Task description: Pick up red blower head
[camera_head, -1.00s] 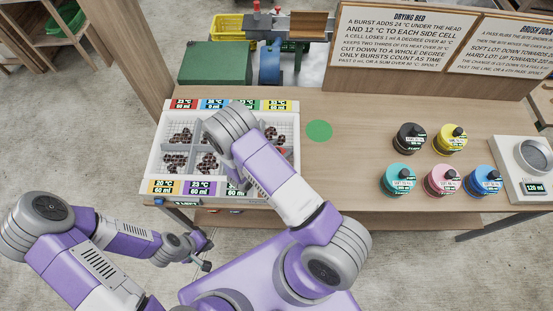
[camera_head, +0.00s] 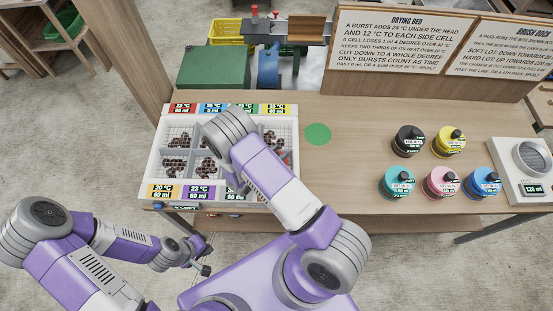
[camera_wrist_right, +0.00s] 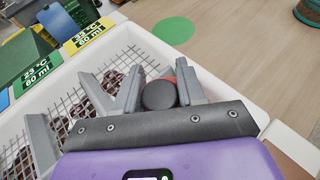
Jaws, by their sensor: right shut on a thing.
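The red blower head (camera_wrist_right: 169,80) shows in the right wrist view as a dark round end with a red edge behind it. My right gripper (camera_wrist_right: 163,92) has its fingers on either side of it and is shut on it, over the right end of the white tray (camera_wrist_right: 236,80). In the head view my right forearm hides this gripper and the blower head. The white tray (camera_head: 152,160) has grid-floored cells with brown chestnuts (camera_head: 177,166). My left gripper (camera_head: 205,258) hangs low in front of the table; its fingers are too small to judge.
Black, yellow, teal, pink and blue jars (camera_head: 398,183) stand on the right of the table (camera_head: 340,180), by a scale (camera_head: 533,160). A green disc (camera_head: 318,134) lies right of the tray. Sign boards (camera_head: 400,50) stand behind. The table's middle is clear.

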